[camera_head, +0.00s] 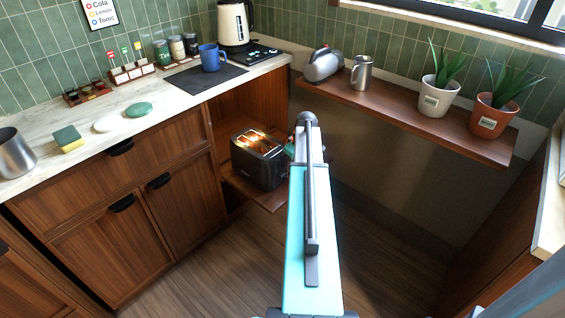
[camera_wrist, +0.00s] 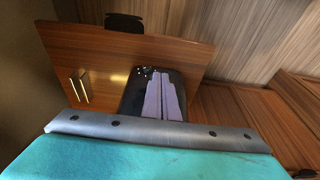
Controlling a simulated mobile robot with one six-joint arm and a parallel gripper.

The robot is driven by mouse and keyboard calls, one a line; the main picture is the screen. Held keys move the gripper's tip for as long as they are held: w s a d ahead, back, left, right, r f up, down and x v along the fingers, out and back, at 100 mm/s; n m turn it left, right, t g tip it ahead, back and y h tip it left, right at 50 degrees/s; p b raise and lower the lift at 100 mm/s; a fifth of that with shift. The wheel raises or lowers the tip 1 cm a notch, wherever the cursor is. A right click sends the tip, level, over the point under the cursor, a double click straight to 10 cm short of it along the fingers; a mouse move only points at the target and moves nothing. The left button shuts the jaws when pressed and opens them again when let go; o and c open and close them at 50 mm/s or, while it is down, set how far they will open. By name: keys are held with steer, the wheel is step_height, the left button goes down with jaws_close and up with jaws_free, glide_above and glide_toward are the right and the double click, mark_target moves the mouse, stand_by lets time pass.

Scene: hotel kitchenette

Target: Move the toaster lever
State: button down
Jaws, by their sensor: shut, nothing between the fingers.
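The black toaster (camera_head: 258,160) stands upright on a low wooden pull-out shelf (camera_head: 262,194) in the cabinet's open bay. Its top slots glow orange. My arm crosses the head view just right of the toaster and hides part of that side. I cannot make out the lever. In the head view my gripper is mostly hidden behind my arm, close to the toaster's right side. I cannot tell whether it touches the toaster.
The counter above holds a blue mug (camera_head: 210,58), a kettle (camera_head: 236,24), a sponge (camera_head: 68,138) and a metal cup (camera_head: 14,154). A wall shelf (camera_head: 420,114) at right carries potted plants and a metal mug (camera_head: 362,72). The floor below that shelf looks clear.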

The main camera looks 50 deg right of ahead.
steer(key=v, duration=1.1)
stand_by(0.5)
